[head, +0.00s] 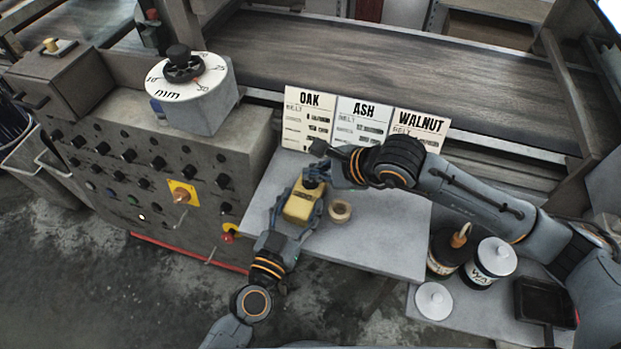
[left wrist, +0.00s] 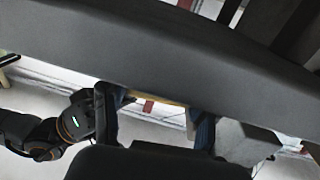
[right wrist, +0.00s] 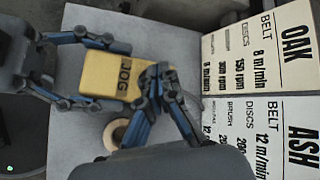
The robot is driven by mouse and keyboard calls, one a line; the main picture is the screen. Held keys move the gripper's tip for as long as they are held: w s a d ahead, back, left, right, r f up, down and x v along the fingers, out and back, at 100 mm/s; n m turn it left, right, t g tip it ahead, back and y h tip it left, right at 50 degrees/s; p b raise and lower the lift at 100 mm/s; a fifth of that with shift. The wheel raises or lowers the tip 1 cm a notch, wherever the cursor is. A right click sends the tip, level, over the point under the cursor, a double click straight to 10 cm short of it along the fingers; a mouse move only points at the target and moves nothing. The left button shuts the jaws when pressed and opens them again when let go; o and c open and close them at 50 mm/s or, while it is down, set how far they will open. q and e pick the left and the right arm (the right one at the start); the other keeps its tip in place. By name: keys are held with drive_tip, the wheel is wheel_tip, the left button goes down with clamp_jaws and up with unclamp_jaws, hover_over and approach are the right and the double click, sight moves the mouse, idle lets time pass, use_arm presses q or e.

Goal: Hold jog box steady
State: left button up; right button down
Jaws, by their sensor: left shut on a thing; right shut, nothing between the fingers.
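The yellow jog box (head: 301,207) stands on the pale grey shelf (head: 385,240) in front of the cards. In the right wrist view the box (right wrist: 103,75) shows the word JOG. My left gripper (head: 297,212) is shut on the box, one finger on each side; in the left wrist view only a thin yellow edge of the box (left wrist: 155,99) shows between the fingers. My right gripper (head: 328,168) is shut and empty at the far end of the box. In the right wrist view its fingertips (right wrist: 158,75) are close to that end; contact is unclear.
A tape roll (head: 340,210) lies right of the box. OAK (head: 309,120), ASH (head: 362,124) and WALNUT (head: 420,122) cards stand behind. A control cabinet (head: 150,180) is at left. Cans (head: 492,262) stand at lower right. The shelf's front right part is clear.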

sight(314, 183)
drive_tip(key=shift+r, duration=0.3)
drive_tip(key=shift+r, duration=2.55)
use_arm(q)
drive_tip(key=o, duration=1.4)
